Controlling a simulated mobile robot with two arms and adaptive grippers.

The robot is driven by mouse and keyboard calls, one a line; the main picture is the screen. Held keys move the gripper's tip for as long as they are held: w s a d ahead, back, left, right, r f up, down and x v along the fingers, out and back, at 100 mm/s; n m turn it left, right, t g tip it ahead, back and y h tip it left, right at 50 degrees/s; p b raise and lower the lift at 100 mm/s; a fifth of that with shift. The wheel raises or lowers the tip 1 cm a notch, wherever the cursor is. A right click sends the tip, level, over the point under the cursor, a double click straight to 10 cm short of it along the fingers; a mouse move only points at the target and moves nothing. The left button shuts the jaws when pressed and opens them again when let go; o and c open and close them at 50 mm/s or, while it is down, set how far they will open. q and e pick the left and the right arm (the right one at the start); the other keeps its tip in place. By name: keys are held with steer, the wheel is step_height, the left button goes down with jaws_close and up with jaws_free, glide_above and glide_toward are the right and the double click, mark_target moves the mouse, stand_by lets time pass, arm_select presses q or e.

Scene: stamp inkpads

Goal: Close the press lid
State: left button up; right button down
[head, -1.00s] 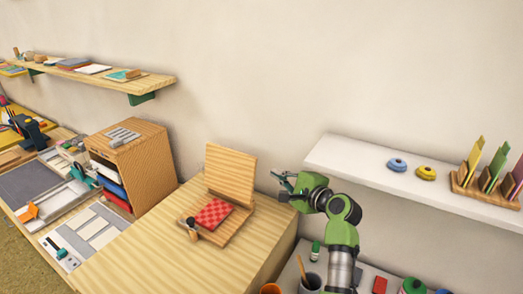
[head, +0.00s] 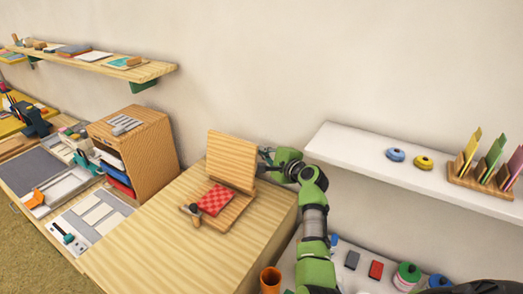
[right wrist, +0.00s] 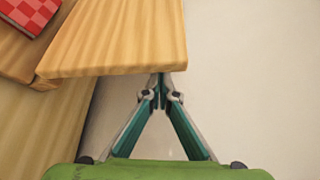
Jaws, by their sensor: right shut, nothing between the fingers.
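The wooden press sits on the wooden bench top in the head view. Its lid (head: 231,160) stands open and upright at the back, and a red checkered pad (head: 215,200) lies on its base (head: 231,217). My right gripper (head: 266,157) is at the right edge of the lid, its fingers partly hidden there. In the right wrist view the shut fingertips (right wrist: 161,82) meet at the lid's edge (right wrist: 128,68), with nothing between them. Whether they touch the lid, I cannot tell. My left gripper is not in view.
A small wood-handled tool (head: 192,210) lies at the press's left. A wooden drawer cabinet (head: 148,150) stands further left. A white shelf (head: 345,155) with inkpads is at the right. The bench front (head: 170,240) is clear.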

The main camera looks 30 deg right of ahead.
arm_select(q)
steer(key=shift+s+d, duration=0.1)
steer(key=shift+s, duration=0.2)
